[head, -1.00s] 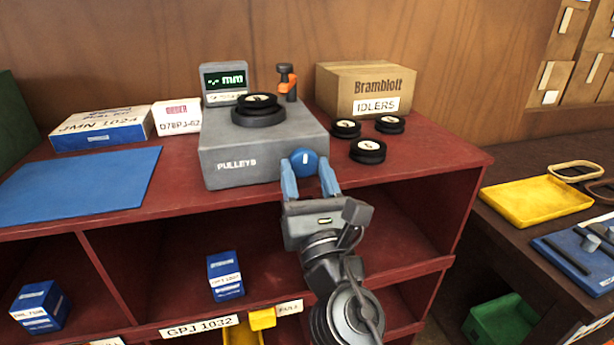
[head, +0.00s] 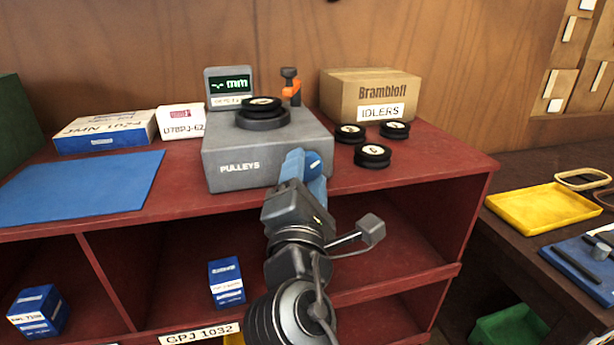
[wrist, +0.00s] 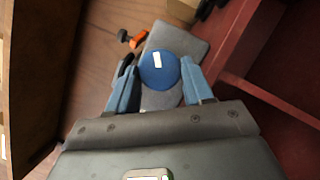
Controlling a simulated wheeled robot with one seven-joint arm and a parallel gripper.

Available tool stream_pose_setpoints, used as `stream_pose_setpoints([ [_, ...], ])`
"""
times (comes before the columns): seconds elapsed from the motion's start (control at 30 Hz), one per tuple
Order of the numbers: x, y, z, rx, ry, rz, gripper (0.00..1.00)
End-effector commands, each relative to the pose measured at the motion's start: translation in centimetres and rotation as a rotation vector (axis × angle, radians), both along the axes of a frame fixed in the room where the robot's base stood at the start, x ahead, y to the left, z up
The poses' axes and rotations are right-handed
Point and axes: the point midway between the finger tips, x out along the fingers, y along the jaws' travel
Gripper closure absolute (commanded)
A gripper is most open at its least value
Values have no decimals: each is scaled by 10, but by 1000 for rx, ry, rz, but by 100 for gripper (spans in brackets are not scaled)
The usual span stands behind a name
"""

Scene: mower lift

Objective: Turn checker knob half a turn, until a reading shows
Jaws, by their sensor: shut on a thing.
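The grey checker (head: 265,155) marked PULLEYS stands on the red shelf top, with a black pulley (head: 262,112) on it. Its display (head: 230,87) shows dashes and "mm", no number. The blue knob (head: 313,163) is on the checker's front face and is partly hidden by my gripper in the head view. My gripper (head: 305,166) is shut on the knob, its blue fingers rolled over to one side. In the wrist view the knob (wrist: 158,70) sits between the two fingers, with its white mark slightly tilted.
Several loose pulleys (head: 372,156) lie right of the checker, before the IDLERS box (head: 370,94). An orange-and-black part (head: 291,88) stands behind the checker. A blue mat (head: 80,187) and small boxes (head: 103,131) are at left. The shelf edge runs below my gripper.

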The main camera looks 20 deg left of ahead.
Motion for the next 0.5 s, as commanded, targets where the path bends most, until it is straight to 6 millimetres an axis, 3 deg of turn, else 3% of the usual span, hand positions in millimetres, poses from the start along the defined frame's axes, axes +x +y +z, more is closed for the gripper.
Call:
stream_pose_setpoints([
  [0.5, 0, 0, 7, 407, 277, -4, 80],
])
